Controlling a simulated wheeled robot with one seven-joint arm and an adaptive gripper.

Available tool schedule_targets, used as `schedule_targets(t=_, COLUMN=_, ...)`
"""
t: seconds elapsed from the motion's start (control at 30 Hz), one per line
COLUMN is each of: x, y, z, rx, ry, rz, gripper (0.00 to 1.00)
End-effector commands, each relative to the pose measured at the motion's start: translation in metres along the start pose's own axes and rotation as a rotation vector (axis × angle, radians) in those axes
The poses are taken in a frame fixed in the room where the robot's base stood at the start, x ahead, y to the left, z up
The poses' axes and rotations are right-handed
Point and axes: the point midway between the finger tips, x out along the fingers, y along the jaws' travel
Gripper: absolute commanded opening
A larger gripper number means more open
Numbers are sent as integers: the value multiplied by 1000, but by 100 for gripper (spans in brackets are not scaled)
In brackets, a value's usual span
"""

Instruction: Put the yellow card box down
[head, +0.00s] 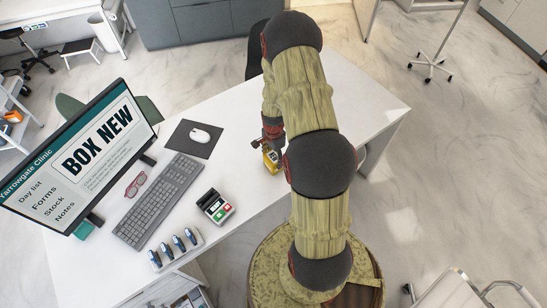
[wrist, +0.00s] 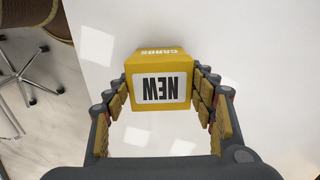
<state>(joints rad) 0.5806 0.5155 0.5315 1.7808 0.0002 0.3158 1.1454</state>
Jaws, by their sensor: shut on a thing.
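The yellow card box (head: 270,158) is at my gripper over the white desk (head: 350,105), partly hidden by my arm in the head view. In the wrist view the yellow card box (wrist: 160,88) shows a white label reading "NEW" and "CARDS" on another face, both upside down. My gripper (wrist: 161,100) has its jaws on both sides of the box and is shut on it; the gripper also shows in the head view (head: 266,148). Whether the box touches the desk top or hangs just above it, I cannot tell.
On the desk are a monitor (head: 85,158), a keyboard (head: 158,200), a mouse (head: 200,135) on a dark mat (head: 190,146), red glasses (head: 136,184), a card terminal (head: 215,206) and a rack of several blue-black items (head: 174,247). The desk right of my arm is mostly clear.

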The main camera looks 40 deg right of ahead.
Motion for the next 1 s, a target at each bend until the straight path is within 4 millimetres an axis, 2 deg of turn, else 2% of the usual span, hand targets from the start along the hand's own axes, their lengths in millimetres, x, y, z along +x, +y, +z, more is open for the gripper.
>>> schedule_targets(t=0.33, x=3, y=-1, z=0, rx=0, ry=1, rz=-3, gripper=24)
schedule_targets(t=0.37, x=3, y=-1, z=0, rx=0, ry=1, rz=-2, gripper=56)
schedule_targets(t=0.67, x=2, y=-1, z=0, rx=0, ry=1, rz=-2, gripper=73)
schedule_targets(t=1.0, x=0, y=-1, z=0, rx=0, ry=1, rz=-2, gripper=74)
